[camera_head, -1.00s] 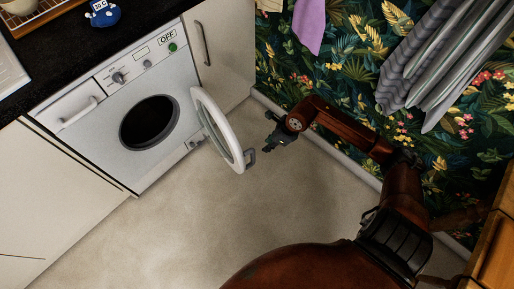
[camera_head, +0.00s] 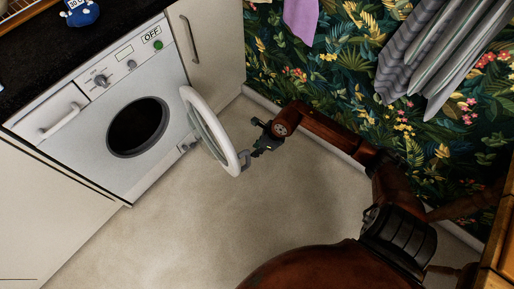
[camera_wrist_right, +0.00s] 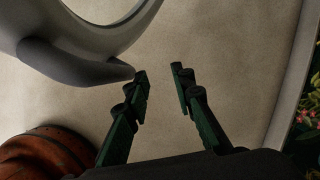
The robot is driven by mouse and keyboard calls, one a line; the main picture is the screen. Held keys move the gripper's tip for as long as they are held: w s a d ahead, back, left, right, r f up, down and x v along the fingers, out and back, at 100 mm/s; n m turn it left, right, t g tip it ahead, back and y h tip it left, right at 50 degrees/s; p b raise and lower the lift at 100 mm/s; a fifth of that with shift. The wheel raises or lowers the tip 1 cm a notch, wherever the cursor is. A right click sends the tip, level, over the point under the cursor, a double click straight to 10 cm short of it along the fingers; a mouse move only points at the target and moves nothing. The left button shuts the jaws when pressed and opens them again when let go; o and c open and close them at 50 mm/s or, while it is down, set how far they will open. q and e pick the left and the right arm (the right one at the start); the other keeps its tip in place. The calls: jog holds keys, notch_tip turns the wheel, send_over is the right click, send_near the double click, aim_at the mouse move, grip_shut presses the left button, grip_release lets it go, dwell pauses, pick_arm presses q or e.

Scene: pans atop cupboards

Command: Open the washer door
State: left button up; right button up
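The white washer (camera_head: 168,88) is built into the counter at the left in the head view, with a dark round drum opening. Its ring-shaped door (camera_head: 190,103) stands swung well out from the front, to the right of the opening. A grey handle (camera_head: 243,160) is on the door's outer edge. My right gripper (camera_head: 259,149) is just right of this handle. In the wrist view the two fingers (camera_wrist_right: 160,73) are apart with only floor between them. The door (camera_wrist_right: 98,66) shows at upper left, its handle (camera_wrist_right: 75,66) ending close beside the left fingertip. My left gripper is not in view.
A cream cupboard door (camera_head: 213,50) is right of the washer, and another cupboard front (camera_head: 50,215) is left. A leafy-papered wall (camera_head: 330,75) with hanging cloths (camera_head: 430,60) is behind my right arm. The floor (camera_head: 165,240) before the washer is clear.

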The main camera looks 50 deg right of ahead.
grip_shut()
dwell(0.6)
jog(key=c, duration=0.5)
grip_release()
jog(key=o, duration=0.5)
jog(key=v, duration=1.2)
jog(key=shift+d, duration=0.1)
